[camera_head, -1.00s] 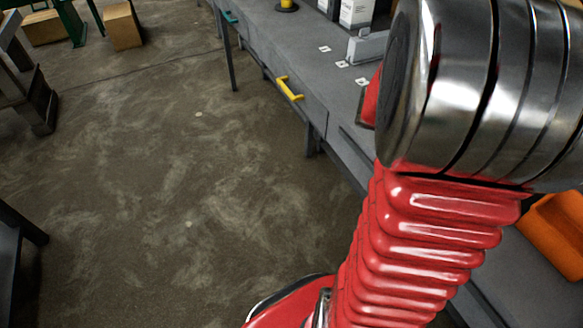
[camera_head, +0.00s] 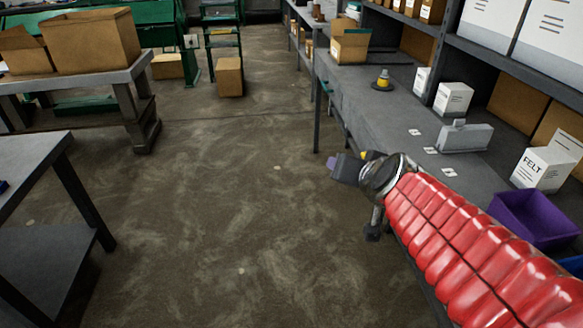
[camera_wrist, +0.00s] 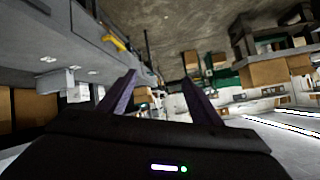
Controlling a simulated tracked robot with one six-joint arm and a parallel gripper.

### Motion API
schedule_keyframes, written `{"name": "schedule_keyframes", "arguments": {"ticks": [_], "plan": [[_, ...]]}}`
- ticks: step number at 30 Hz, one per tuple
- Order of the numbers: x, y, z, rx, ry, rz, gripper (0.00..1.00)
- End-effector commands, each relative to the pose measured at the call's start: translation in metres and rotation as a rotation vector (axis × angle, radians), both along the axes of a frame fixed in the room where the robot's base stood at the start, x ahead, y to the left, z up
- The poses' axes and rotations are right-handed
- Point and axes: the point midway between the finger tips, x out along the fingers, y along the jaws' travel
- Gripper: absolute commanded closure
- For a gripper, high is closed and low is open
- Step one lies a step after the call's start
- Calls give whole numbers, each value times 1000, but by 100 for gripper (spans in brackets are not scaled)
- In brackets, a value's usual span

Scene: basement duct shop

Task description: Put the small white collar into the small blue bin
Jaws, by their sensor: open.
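My gripper (camera_head: 345,167) hangs out over the aisle by the front edge of the right-hand workbench. In the wrist view its two dark fingers (camera_wrist: 160,82) stand apart with nothing between them. A blue bin (camera_head: 573,265) shows only as a sliver at the right edge, in front of a purple bin (camera_head: 535,218); I cannot tell its size. I cannot make out a small white collar in either view. Several small flat white squares (camera_head: 430,150) with dark marks lie on the bench.
The grey workbench (camera_head: 380,115) carries a grey metal block (camera_head: 465,137), white boxes, a yellow-topped spool (camera_head: 382,80) and an open carton (camera_head: 350,42). Shelves rise behind it. Tables stand at the left, one with cartons (camera_head: 92,40). The floor between (camera_head: 220,190) is clear.

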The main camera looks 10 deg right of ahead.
Motion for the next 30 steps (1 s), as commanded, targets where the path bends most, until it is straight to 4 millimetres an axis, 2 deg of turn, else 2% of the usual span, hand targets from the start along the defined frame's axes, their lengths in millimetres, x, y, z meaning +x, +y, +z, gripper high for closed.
{"name": "schedule_keyframes", "arguments": {"ticks": [1, 3, 6, 10, 15, 19, 30], "plan": [[-11, 23, -2, -6, 36, 70, 42], [-28, 48, -9, -20, 100, 153, 42], [-59, 76, -21, -49, 200, 252, 42], [-104, 95, -37, -107, 341, 346, 42], [-151, 96, -52, -182, 486, 393, 42], [-166, 93, -55, -208, 532, 396, 42], [-166, 92, -56, -209, 537, 396, 42]]}}
